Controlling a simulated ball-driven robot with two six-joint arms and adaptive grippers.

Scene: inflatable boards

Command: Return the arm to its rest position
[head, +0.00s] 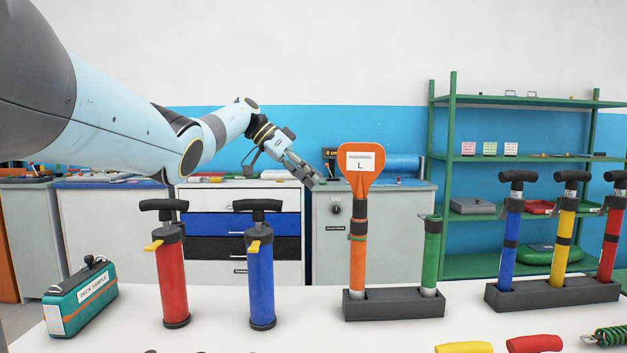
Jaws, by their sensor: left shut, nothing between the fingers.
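My left arm comes in from the upper left and reaches over the table. My left gripper (303,172) is shut and empty, pointing down and to the right. In the picture it is above and between the blue pump (261,275) and the orange paddle (358,225). It appears to touch nothing. My right gripper is not in view.
The white table (215,300) holds a teal deck sample box (80,298), a red pump (172,280) and a dark stand (395,305) with the paddle and a green tube (431,260). Another stand (550,293) holds several pumps at right. A green shelf (500,102) stands behind.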

